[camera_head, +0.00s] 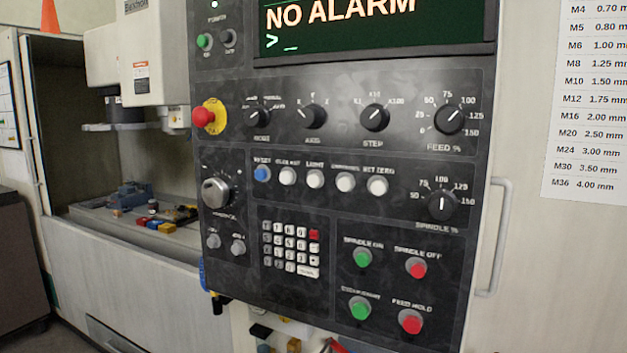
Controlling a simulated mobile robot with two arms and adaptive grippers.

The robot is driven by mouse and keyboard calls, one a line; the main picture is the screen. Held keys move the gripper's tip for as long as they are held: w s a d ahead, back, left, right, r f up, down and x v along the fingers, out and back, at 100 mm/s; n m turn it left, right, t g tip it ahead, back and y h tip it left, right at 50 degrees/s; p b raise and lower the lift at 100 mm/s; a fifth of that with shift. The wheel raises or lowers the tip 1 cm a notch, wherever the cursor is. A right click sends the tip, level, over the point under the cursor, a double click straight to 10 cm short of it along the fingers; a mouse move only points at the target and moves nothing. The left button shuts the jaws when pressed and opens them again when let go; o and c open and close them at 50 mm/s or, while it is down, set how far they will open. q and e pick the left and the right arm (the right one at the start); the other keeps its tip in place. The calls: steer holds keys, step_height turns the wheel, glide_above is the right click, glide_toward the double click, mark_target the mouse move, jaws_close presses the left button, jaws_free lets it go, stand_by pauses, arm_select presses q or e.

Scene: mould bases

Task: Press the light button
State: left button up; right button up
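The light button (315,179) is a round white push button under the label "LIGHT" on the black control panel (350,215). It sits in the middle of a row, with a blue reset button (262,174) and a white button (287,176) to its left. Two more white buttons, one (345,182) beside it and one (377,186) further on, are to its right. Nothing covers the light button. I cannot tell whether it is lit or pushed in. Neither of my grippers shows in this view.
A red emergency stop (203,117) sticks out at the panel's left edge. Rotary knobs, including the feed knob (448,119), stand above the row. A keypad (291,249) and green and red buttons are below. A metal handle (495,235) stands right of the panel.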

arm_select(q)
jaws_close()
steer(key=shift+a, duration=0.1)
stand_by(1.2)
